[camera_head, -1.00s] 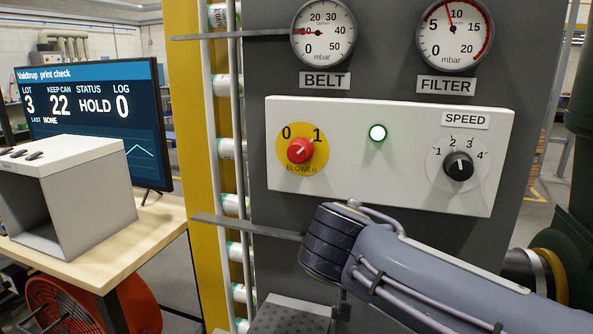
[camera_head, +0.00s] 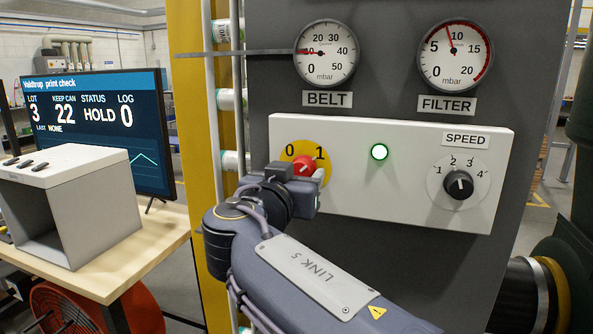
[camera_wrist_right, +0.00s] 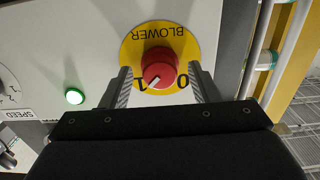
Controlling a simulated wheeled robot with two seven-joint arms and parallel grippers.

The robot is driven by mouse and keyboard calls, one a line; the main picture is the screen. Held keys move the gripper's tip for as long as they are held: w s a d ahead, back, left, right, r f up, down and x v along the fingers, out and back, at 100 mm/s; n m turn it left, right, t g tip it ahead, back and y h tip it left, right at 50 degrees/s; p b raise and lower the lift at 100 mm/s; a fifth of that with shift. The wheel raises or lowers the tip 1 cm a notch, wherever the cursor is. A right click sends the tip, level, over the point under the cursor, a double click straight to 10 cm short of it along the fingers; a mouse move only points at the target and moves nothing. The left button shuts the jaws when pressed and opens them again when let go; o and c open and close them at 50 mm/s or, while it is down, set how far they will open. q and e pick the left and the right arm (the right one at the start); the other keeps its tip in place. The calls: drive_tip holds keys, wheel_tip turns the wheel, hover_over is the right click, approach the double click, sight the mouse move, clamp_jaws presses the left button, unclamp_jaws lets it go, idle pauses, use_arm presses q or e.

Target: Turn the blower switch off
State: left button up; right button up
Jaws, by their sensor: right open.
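The blower switch is a red knob (camera_head: 304,164) on a yellow disc (camera_head: 291,152) marked 0 and 1, on the white control panel (camera_head: 400,195). It also shows in the right wrist view (camera_wrist_right: 159,66), upside down, with its white pointer line toward the 1. My right gripper (camera_wrist_right: 159,70) is open, with one finger on each side of the knob and gaps visible between fingers and knob. In the head view my right wrist covers the lower part of the disc. A green lamp (camera_head: 379,152) on the panel is lit. My left gripper is not in view.
A black speed dial (camera_head: 458,185) sits right on the panel. The belt gauge (camera_head: 326,53) and filter gauge (camera_head: 455,50) are above. A thin metal bar (camera_head: 215,53) sticks out left of the cabinet. A grey box (camera_head: 75,200) and a screen (camera_head: 100,120) stand on a table at left.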

drive_tip(key=shift+c, duration=0.5)
drive_tip(key=c, duration=0.9)
